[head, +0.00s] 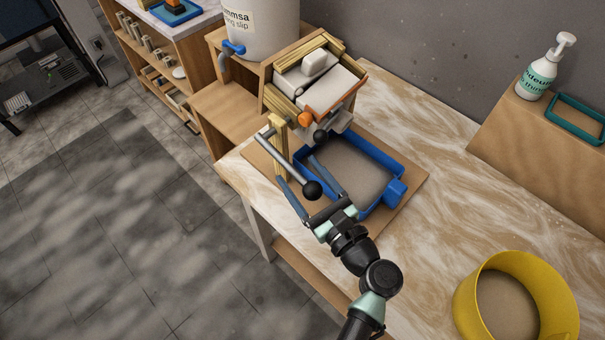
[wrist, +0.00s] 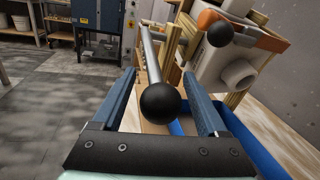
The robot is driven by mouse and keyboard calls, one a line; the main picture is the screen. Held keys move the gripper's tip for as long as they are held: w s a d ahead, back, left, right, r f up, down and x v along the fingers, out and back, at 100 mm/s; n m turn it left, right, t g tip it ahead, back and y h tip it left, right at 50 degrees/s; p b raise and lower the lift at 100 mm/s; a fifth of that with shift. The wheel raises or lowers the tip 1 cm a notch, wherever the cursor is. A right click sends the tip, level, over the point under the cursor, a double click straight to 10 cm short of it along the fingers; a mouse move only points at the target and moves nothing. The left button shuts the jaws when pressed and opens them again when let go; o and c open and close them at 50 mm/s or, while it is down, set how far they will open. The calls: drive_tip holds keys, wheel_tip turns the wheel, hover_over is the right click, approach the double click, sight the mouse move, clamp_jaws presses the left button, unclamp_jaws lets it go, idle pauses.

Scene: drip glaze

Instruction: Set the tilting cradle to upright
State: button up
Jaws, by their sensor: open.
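The tilting cradle (head: 275,88) is a wooden frame holding a white mould, at the back of the table in the head view. It looks tilted over the blue tray. A grey metal lever with a black ball knob (head: 313,190) reaches from its wooden post toward me. My gripper (head: 297,172) is open, its blue fingers on either side of the lever's end. In the wrist view the knob (wrist: 160,103) sits between the fingers, apart from both as far as I can see. A second, smaller black knob (wrist: 220,33) is beside an orange part on the cradle.
A blue tray (head: 395,193) lies on a board under the cradle. A white slip barrel (head: 262,30) stands behind. A yellow round container (head: 467,300) is at the front right. A pump bottle (head: 541,75) stands on a box at the right. The middle of the table is clear.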

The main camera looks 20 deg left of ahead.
clamp_jaws()
idle(0.4)
drive_tip(key=shift+f, duration=0.1)
idle(0.9)
